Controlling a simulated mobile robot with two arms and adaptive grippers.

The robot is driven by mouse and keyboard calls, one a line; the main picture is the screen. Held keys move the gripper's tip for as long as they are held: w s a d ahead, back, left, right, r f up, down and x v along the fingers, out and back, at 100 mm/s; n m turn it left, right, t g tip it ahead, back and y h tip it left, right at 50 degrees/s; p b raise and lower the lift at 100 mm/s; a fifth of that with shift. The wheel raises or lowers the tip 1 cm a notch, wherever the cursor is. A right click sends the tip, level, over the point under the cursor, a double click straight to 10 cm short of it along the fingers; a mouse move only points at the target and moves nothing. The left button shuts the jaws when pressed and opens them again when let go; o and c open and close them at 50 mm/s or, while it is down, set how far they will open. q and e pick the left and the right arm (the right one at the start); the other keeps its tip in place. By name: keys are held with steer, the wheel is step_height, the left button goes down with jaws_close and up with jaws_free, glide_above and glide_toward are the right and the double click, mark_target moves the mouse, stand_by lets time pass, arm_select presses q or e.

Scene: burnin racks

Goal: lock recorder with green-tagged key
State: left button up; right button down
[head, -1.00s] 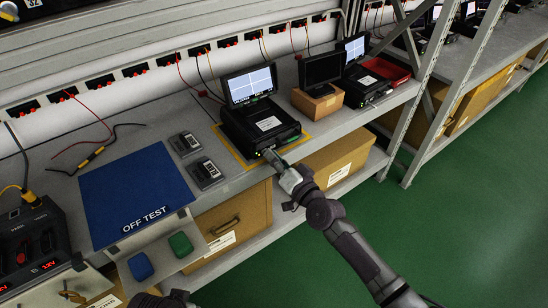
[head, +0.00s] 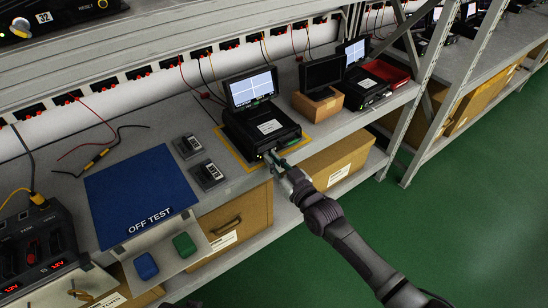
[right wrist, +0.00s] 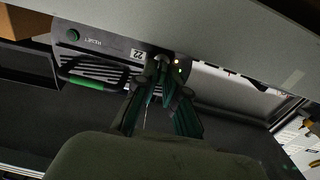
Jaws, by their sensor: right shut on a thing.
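The recorder (head: 262,128) is a black box with a lit screen (head: 251,88) raised at its back, standing on a yellow-edged spot on the bench. My right gripper (head: 273,158) is at its front face, near the bench edge. In the right wrist view the right fingers (right wrist: 163,78) are shut at the recorder's panel (right wrist: 112,48), beside a "22" label and small lights. The green-tagged key is mostly hidden between the fingers; I cannot tell how deep it sits or how it is turned. My left gripper is not clearly in view.
A green-gripped handle (right wrist: 85,82) and a green reset button (right wrist: 73,35) are close to the fingers. A blue OFF TEST mat (head: 140,195) lies left, with blue (head: 145,266) and green (head: 184,245) pieces below it. A small monitor on a box (head: 318,103) stands right.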

steer(key=n+p, duration=0.1)
steer(key=n, duration=0.5)
steer(key=shift+s+a+p, duration=0.1)
steer(key=shift+s+p, duration=0.05)
steer(key=shift+p, duration=0.15)
arm_select(q)
step_height(320, 180, down, 6)
steer(key=s, duration=0.3)
steer(key=shift+a+f, duration=0.2)
arm_select(e)
steer(key=shift+f+n, duration=0.15)
steer(key=shift+n, duration=1.25)
arm_select(q)
steer(key=shift+f, duration=0.1)
arm_select(e)
steer(key=c, duration=1.6)
jaws_free()
